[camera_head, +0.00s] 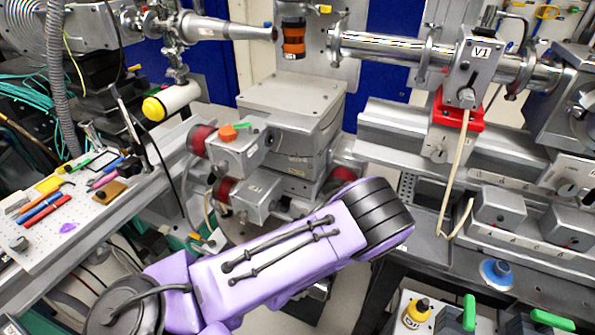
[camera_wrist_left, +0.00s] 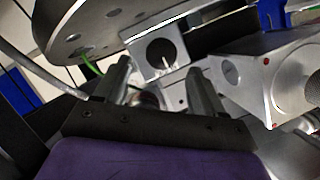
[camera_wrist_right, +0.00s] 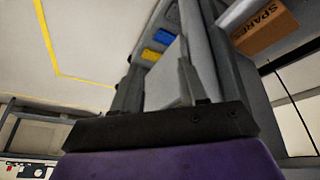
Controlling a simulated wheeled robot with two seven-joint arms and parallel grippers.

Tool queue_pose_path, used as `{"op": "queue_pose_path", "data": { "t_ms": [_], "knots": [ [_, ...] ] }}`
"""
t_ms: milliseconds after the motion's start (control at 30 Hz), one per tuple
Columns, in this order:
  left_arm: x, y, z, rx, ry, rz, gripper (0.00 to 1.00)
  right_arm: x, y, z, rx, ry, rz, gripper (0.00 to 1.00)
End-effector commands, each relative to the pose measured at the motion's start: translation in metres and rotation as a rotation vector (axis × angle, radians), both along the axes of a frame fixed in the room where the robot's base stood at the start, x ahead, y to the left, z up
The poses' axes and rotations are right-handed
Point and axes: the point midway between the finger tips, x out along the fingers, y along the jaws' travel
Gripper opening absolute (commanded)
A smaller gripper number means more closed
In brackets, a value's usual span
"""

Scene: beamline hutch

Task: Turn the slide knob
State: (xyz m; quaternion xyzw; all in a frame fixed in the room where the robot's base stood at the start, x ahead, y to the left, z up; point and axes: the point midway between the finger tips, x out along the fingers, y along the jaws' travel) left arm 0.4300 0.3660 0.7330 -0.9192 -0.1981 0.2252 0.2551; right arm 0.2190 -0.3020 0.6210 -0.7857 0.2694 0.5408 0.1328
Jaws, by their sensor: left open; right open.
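I cannot tell for certain which part is the slide knob. In the head view, a small round knob (camera_head: 437,153) sits on the carrier below the red block, and another knob (camera_head: 568,188) sits farther right. My purple left arm crosses the middle, hiding its gripper there. In the left wrist view, my left gripper (camera_wrist_left: 158,82) is open and empty. A grey block with a round dark opening (camera_wrist_left: 160,56) lies beyond its fingertips, and a knurled knob (camera_wrist_left: 312,86) is at the right edge. My right gripper (camera_wrist_right: 160,75) is open and empty, away from the bench.
A metal beam pipe (camera_head: 380,48) and the V1 valve (camera_head: 480,52) stand above the rail. Motor boxes (camera_head: 235,150) sit left of centre. A perforated board (camera_head: 85,215) with tools is at left. Cables hang nearby.

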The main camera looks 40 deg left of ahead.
Motion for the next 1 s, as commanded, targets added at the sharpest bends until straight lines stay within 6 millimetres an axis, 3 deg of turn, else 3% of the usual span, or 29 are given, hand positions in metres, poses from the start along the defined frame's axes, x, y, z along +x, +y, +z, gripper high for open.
{"op": "queue_pose_path", "data": {
  "t_ms": [100,300,600,633,800,1000],
  "knots": [
    [0.021,0.014,-0.009,-0.001,0.0,0.002,0.69,0.0,0.0,0.002,0.0,0.0,0.0,0.43],
    [0.044,0.029,-0.018,-0.001,0.002,0.003,0.69,0.0,0.0,0.002,0.0,0.0,0.0,0.43],
    [0.048,0.032,-0.02,-0.004,0.004,0.006,0.69,0.0,0.0,0.002,0.0,0.0,0.0,0.43],
    [0.048,0.032,-0.02,-0.004,0.004,0.006,0.66,0.0,0.0,0.002,0.0,0.0,0.0,0.43],
    [0.048,0.032,-0.02,-0.004,0.004,0.006,0.16,0.0,0.0,0.002,0.0,0.0,0.0,0.43],
    [0.048,0.033,-0.02,-0.006,0.002,0.007,0.15,0.0,0.0,0.002,0.0,0.0,0.0,0.43]
  ]
}}
